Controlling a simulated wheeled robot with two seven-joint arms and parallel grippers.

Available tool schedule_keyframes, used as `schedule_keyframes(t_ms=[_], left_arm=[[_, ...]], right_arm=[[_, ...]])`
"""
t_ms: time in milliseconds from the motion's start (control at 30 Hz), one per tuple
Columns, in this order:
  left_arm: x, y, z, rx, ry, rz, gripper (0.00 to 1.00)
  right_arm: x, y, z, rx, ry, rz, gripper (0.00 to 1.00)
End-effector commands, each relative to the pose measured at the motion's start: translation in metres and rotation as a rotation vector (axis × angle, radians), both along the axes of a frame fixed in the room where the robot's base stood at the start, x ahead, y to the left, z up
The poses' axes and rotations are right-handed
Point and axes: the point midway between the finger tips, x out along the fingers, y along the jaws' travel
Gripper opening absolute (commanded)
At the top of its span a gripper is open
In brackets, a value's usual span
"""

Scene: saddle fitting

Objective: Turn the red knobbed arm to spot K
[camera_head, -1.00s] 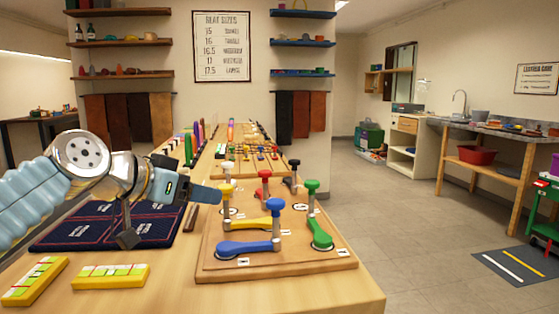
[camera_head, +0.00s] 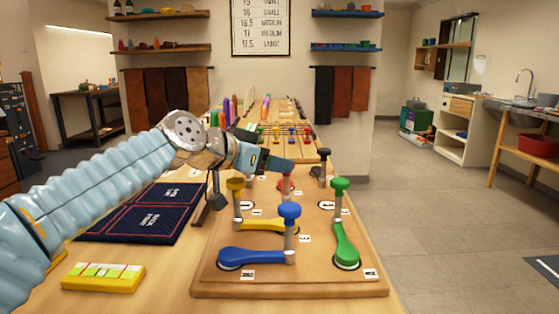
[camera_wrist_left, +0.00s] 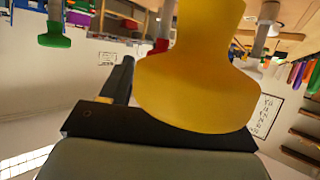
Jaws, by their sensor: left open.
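The red knobbed arm stands on the wooden board (camera_head: 215,270). Its red knob (camera_head: 287,184) shows just below my left gripper (camera_head: 287,165), which partly covers it; the rest of the arm is mostly hidden. In the left wrist view the red knob (camera_wrist_left: 161,45) is small and lies behind a large, near yellow knob (camera_wrist_left: 195,90). My left gripper is open and appears apart from the red knob, above the board's back half. Small white letter labels (camera_head: 304,239) lie on the board; I cannot tell which is K. My right gripper is out of view.
Yellow, blue (camera_head: 289,211), green (camera_head: 340,184) and black (camera_head: 324,153) knobbed arms stand close around the red one. A dark mat (camera_head: 150,215) and a yellow block (camera_head: 103,278) lie left of the board. Floor is free at right.

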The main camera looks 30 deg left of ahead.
Motion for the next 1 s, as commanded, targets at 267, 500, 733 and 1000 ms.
schedule_keyframes(t_ms=[267, 500, 733, 1000], left_arm=[[0.024, -0.006, -0.010, 0.001, 0.000, 0.000, 0.61], [0.025, -0.006, -0.011, 0.001, -0.001, 0.001, 0.61], [0.025, -0.006, -0.011, 0.001, -0.001, 0.001, 0.31], [0.025, -0.006, -0.011, 0.000, -0.001, 0.001, 0.00]], right_arm=[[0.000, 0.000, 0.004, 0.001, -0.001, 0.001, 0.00], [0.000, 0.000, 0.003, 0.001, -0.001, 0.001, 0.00], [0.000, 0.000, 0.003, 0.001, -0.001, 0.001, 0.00], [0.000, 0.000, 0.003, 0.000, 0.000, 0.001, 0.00]])
